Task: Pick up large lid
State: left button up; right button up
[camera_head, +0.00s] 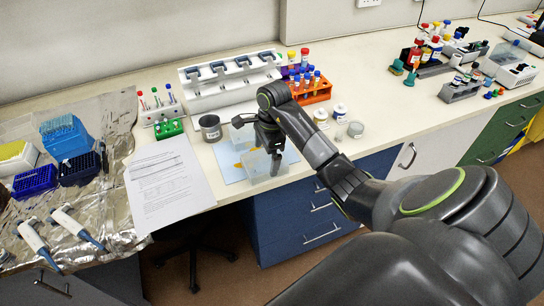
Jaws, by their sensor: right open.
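A clear, see-through box-shaped piece (258,170), which looks like the large lid, sits on a light blue mat (229,162) near the front edge of the bench. My right gripper (262,150) is open and points down at this piece. One finger overlaps it in the picture, and I cannot tell whether it touches. The gripper hides part of the piece and of the mat. My left gripper is not in view.
A white pipette stand (215,82) and an orange tube rack (318,97) stand behind. A grey can (211,128) and a printed sheet (168,180) are to the left. Small white-capped jars (340,112) stand to the right.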

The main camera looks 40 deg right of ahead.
jog(key=shift+w+f, duration=0.1)
jog(key=shift+f, duration=0.05)
jog(key=shift+a+r, duration=0.2)
jog(key=shift+a, duration=0.1)
jog(key=shift+c, duration=1.3)
jog(key=c, duration=0.5)
jog(key=shift+r, duration=0.1)
